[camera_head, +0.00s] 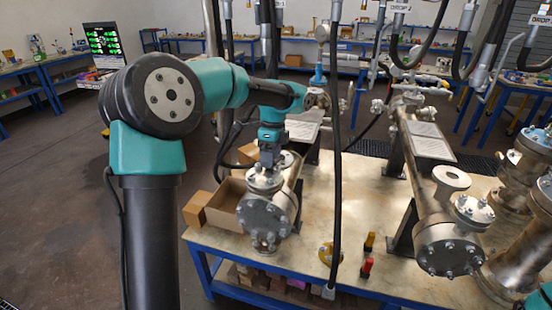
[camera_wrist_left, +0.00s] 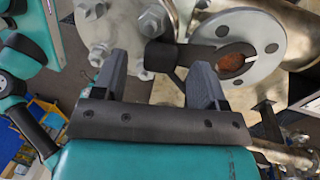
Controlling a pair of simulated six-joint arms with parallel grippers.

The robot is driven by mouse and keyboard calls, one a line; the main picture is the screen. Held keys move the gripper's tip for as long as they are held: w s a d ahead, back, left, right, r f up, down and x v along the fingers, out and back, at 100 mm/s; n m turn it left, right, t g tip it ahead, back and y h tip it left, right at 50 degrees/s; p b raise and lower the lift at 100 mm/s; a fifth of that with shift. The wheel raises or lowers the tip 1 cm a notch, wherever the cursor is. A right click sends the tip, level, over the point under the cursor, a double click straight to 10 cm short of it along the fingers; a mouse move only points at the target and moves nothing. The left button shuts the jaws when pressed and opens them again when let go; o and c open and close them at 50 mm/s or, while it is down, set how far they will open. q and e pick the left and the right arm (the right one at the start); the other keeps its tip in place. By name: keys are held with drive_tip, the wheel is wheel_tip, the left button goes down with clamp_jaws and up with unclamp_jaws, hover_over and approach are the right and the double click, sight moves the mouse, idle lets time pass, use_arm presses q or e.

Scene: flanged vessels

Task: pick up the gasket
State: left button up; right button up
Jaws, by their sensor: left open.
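In the left wrist view, a dark ring with a short tab, which looks like the gasket (camera_wrist_left: 192,55), lies on the grey flange (camera_wrist_left: 273,72) of a vessel, around its rusty-brown opening. My left gripper (camera_wrist_left: 158,62) is open. Its two fingers point at the flange, and the tab end lies near the gap between the fingertips; I cannot tell whether they touch it. In the head view my left gripper (camera_head: 268,158) is just above the left vessel (camera_head: 265,212) and hides part of its top. The gasket is too small to make out there. My right gripper is not seen.
A bolted flange (camera_wrist_left: 95,28) is close to the left finger. An open cardboard box (camera_head: 228,203) stands left of the vessel. A black hose (camera_head: 337,150) hangs to its right. Another vessel (camera_head: 440,225) stands farther right.

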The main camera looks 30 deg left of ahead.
use_arm(q)
drive_tip(key=shift+s+f, duration=0.1)
drive_tip(key=shift+f, duration=0.3)
drive_tip(key=c, duration=0.9)
drive_tip(key=shift+r, duration=0.15)
drive_tip(key=shift+r, duration=1.7)
drive_tip(key=s+d+r, duration=0.1)
drive_tip(key=s+d, duration=0.7)
drive_tip(key=s, duration=0.5)
drive_tip(key=shift+s+d+r, duration=0.15)
drive_tip(key=shift+s+d, duration=0.1)
drive_tip(key=shift+s, duration=0.05)
